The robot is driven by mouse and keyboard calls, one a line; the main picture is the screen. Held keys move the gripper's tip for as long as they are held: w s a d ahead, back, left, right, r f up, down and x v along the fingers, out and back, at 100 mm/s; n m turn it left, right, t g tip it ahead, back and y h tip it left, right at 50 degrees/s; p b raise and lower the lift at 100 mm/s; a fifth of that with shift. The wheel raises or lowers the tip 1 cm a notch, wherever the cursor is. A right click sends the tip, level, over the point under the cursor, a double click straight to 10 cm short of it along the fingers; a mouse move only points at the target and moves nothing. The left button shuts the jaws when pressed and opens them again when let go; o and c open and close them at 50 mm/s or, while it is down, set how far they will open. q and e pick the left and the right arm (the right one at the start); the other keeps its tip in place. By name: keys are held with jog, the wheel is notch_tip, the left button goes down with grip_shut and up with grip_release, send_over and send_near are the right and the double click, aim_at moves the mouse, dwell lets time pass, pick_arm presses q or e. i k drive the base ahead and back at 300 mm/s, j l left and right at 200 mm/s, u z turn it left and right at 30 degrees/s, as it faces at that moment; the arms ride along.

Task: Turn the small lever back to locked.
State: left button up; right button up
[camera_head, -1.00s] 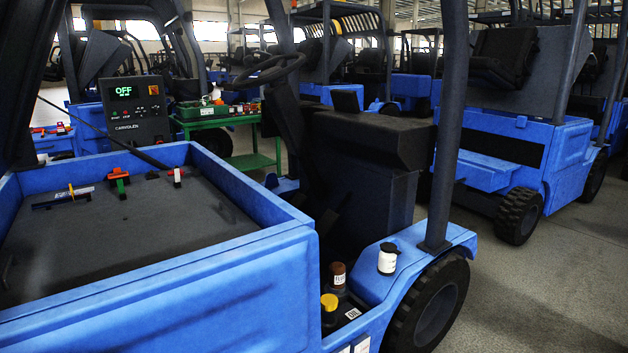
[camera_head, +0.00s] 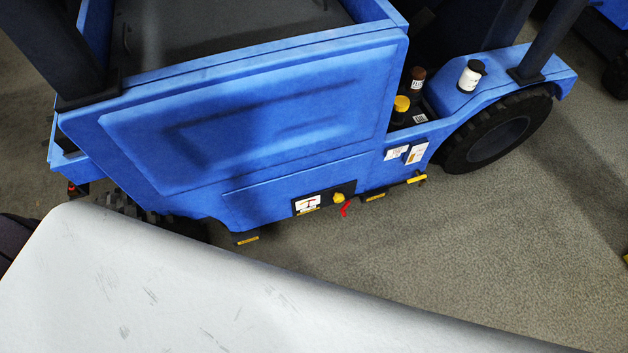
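A small red lever (camera_head: 346,208) shows low on the side of the blue forklift (camera_head: 250,110), slanting down and to the left at the lower edge of a dark panel. Beside it on the panel are a yellow knob (camera_head: 339,198) and a white label (camera_head: 308,203) with a red and dark mark. The lever is too small here to tell whether it stands at locked. Neither of my grippers is in view.
A black tyre (camera_head: 497,140) is at the right. Bare floor (camera_head: 480,240) lies in front.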

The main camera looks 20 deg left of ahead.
aim_at(348, 200)
jog(key=k+l+u, duration=0.45)
jog(key=k, duration=0.3)
jog(key=k+u, duration=0.25)
jog(key=k, duration=0.1)
